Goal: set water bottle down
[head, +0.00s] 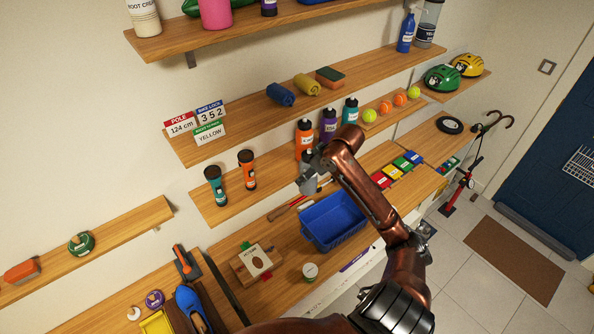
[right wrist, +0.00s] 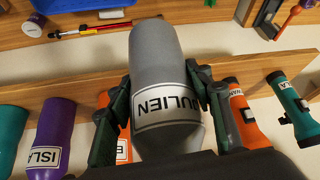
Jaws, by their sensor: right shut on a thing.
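My right gripper (head: 316,164) is shut on a grey water bottle (head: 309,186) at the middle shelf. In the right wrist view the gripper (right wrist: 160,95) has a finger on each side of the grey bottle (right wrist: 158,60), whose label reads JULIEN. An orange bottle (head: 304,138), a purple bottle (head: 328,124) and a teal bottle (head: 350,110) stand in a row on that shelf, just behind and right of it. I cannot tell whether the grey bottle touches the shelf. My left gripper is in neither view.
A teal flashlight (head: 214,186) and an orange flashlight (head: 247,170) stand left of the grey bottle, with bare shelf between. A blue bin (head: 333,222) sits on the lower surface. The shelf above (head: 250,110) holds rolled cloths and signs. Balls (head: 385,106) are to the right.

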